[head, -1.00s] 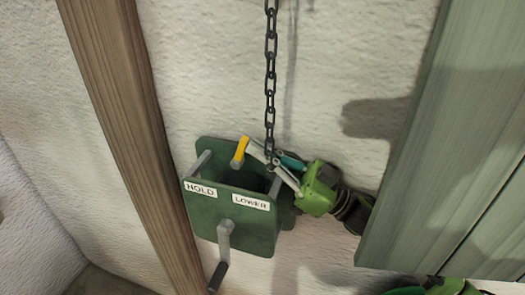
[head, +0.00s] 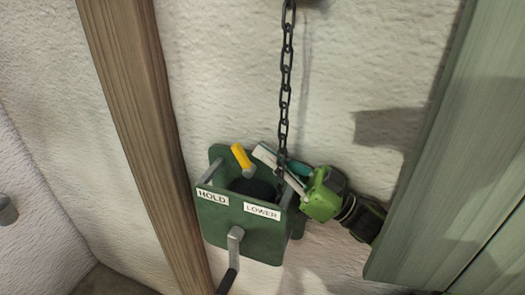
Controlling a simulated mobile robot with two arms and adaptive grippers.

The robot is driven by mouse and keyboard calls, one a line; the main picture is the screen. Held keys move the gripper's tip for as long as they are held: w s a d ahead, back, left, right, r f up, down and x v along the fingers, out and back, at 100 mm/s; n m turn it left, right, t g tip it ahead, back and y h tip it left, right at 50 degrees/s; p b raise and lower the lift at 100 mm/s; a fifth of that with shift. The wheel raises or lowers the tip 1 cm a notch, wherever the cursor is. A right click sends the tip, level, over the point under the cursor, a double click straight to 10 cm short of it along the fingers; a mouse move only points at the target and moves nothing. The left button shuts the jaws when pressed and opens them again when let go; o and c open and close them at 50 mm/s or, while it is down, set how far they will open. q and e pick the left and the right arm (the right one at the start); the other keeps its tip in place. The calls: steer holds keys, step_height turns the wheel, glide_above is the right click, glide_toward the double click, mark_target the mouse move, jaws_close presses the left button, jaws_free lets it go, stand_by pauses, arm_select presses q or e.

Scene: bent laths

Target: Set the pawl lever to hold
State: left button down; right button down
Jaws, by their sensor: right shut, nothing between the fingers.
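A green winch housing (head: 225,225) is fixed to the white wall, with a HOLD label (head: 212,197) on its left and a LOWER label (head: 262,211) on its right. The yellow-gripped pawl lever (head: 242,159) stands at the back of the housing, its top leaning left, toward the HOLD side. My right gripper (head: 265,156) is shut with nothing in it, just right of the lever, with a small gap visible between them. The lever's lower end is partly hidden inside the housing. My left gripper is out of view.
A dark chain (head: 286,85) hangs down into the housing, right by my right gripper. A crank handle (head: 235,246) sticks out in front. A wooden post (head: 135,110) stands at left, a grey-green panel (head: 450,170) at right.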

steer(key=v, duration=1.1)
steer(key=shift+a, duration=0.15)
